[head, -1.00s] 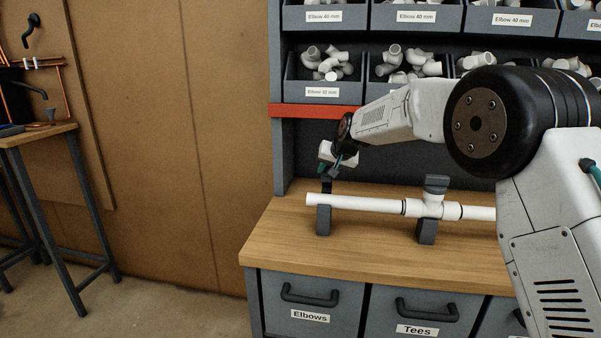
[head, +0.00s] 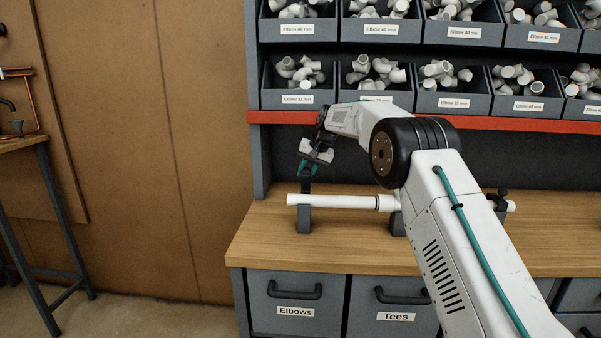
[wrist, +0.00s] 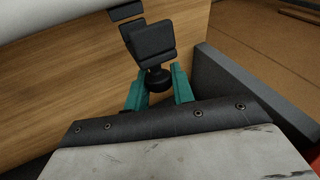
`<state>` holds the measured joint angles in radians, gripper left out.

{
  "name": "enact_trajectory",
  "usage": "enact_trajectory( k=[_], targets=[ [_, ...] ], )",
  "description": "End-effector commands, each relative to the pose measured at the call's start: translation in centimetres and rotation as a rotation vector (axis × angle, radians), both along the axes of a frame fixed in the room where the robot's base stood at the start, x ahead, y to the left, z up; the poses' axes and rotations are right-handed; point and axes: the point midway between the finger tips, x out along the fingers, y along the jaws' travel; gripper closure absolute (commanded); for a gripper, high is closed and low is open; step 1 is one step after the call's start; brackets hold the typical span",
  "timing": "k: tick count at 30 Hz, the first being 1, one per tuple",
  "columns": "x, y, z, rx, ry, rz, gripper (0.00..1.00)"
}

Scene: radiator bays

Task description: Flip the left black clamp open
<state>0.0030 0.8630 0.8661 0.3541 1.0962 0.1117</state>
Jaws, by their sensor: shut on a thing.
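The left black clamp (head: 306,188) stands up at the back of its grey support block (head: 304,220), near the left end of the white pipe (head: 338,201). The pipe's front shows uncovered there. In the wrist view, the clamp's black flap (wrist: 152,42) is tilted up, apart from the white pipe (wrist: 50,14), with bench wood showing between. My gripper (head: 306,174) is above and behind the pipe. In the wrist view, its teal fingers (wrist: 158,78) are shut on the clamp's black knob, one on each side.
The wooden bench (head: 262,228) is clear left of the pipe. A red shelf edge (head: 285,117) with bins of white elbows is above. A black clamp (head: 498,194) shows at the right; my arm hides the pipe's middle. A grey upright (wrist: 245,85) is close to my gripper.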

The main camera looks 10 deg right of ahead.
Motion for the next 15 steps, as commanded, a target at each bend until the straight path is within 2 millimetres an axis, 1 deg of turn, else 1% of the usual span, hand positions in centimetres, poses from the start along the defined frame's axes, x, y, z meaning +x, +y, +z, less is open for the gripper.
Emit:
enact_trajectory(
  k=[5,6,8,15],
  targets=[
    [0.03,-0.05,0.05,0.000,-0.002,-0.001,1.00],
    [0.02,-0.05,0.06,0.000,-0.002,-0.001,0.70],
    [0.02,-0.03,0.04,-0.001,-0.002,-0.001,0.55],
    [0.00,0.18,0.02,-0.001,-0.002,0.001,0.55]
  ],
)
